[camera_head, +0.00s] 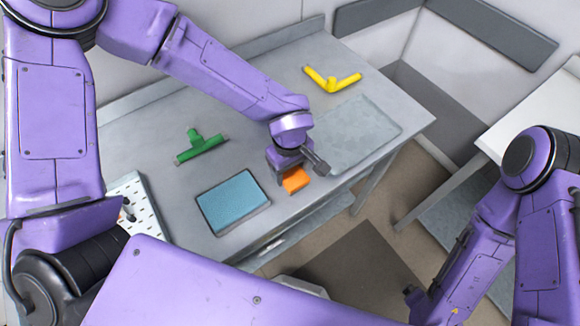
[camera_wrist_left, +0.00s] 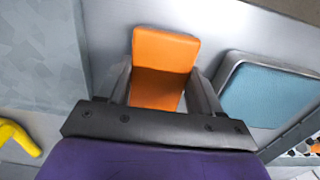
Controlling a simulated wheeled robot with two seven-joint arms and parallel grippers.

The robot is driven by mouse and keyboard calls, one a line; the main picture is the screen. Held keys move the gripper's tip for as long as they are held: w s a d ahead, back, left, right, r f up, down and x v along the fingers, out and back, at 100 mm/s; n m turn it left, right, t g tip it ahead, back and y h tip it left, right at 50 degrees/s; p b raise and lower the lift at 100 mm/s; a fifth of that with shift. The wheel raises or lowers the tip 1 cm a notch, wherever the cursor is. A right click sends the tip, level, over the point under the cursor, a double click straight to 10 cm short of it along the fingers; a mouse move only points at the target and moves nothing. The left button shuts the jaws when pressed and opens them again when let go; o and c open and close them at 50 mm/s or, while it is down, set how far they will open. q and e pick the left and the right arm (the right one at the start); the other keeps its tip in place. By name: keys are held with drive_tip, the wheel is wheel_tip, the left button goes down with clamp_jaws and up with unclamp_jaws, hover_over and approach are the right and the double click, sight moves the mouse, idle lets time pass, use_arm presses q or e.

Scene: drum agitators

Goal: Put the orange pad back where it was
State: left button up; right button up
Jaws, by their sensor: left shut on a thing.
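My left gripper (camera_head: 291,174) is shut on the orange pad (camera_head: 297,182), near the front edge of the grey table. In the left wrist view the orange pad (camera_wrist_left: 167,50) is a bent or L-shaped block between the two dark fingers of my left gripper (camera_wrist_left: 163,88). Its lower part is between the fingers and its upper part sticks out beyond them. I cannot tell whether the pad touches the table.
A blue pad in a dark-rimmed tray (camera_head: 233,201) lies just left of the orange pad. A flat grey mat (camera_head: 360,133) lies to the right. A green tee (camera_head: 201,148), a yellow bent piece (camera_head: 332,82) and a white perforated tray (camera_head: 143,217) are also on the grey table (camera_head: 236,153).

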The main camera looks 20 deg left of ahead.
sight(289, 172)
use_arm(q)
drive_tip(key=o, duration=1.1)
drive_tip(key=shift+f, duration=0.1)
wheel_tip(289, 172, up, 12)
drive_tip(key=shift+a+r+b, duration=0.1)
drive_tip(key=shift+r+b, duration=0.1)
drive_tip(key=shift+b, duration=0.3)
